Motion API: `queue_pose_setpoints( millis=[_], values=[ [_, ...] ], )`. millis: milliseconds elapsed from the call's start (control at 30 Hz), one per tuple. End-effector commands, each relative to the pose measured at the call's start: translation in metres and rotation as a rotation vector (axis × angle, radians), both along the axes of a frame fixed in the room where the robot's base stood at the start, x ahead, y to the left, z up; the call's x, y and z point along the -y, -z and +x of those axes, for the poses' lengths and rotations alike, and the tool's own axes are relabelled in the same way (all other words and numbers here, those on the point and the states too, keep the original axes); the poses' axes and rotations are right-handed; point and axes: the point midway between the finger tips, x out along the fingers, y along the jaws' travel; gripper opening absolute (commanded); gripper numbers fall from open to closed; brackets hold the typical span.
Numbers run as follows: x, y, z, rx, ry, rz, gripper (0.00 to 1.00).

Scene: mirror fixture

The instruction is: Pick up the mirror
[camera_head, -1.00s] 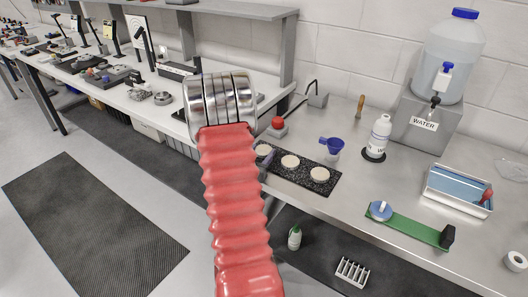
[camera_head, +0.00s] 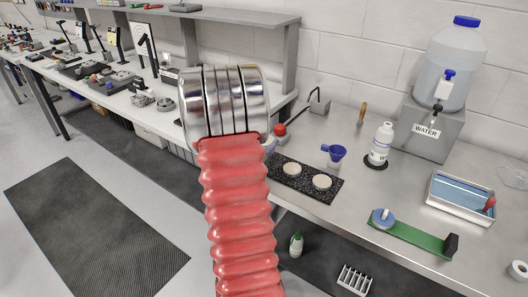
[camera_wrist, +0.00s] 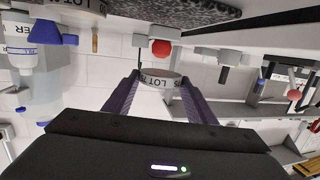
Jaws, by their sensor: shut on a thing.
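The mirror (camera_wrist: 161,82) is a pale round disc with "LOT" lettering on its rim. In the wrist view it sits between the fingertips of my gripper (camera_wrist: 159,79), which is shut on it. In the head view my red arm hides the held disc and most of the gripper; only a bit of a purple finger shows beside the arm. Two similar pale discs, a left one (camera_head: 292,168) and a right one (camera_head: 322,181), lie on the black speckled slab (camera_head: 306,186). The slab also shows at the top of the wrist view (camera_wrist: 185,10).
A red-knobbed device (camera_head: 280,130) stands behind the slab. A green strip (camera_head: 415,238) with a blue disc and a blue-lined tray (camera_head: 461,196) are at right.

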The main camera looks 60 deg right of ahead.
Motion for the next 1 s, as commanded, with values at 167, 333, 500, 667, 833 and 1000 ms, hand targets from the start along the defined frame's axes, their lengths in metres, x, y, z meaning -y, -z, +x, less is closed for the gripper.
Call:
queue_pose_setpoints(
  millis=[167,333,500,667,833,1000],
  values=[
    [0.0,-0.018,0.0,0.002,0.001,-0.002,0.25],
    [0.0,-0.023,0.0,-0.001,0.001,-0.001,0.25],
    [0.0,-0.023,0.0,0.0,0.001,-0.001,0.25],
    [0.0,-0.023,0.0,0.0,0.001,-0.001,0.25],
    [0.0,-0.023,0.0,0.0,0.001,-0.001,0.25],
    [0.0,-0.023,0.0,0.0,0.001,-0.001,0.25]
  ],
)
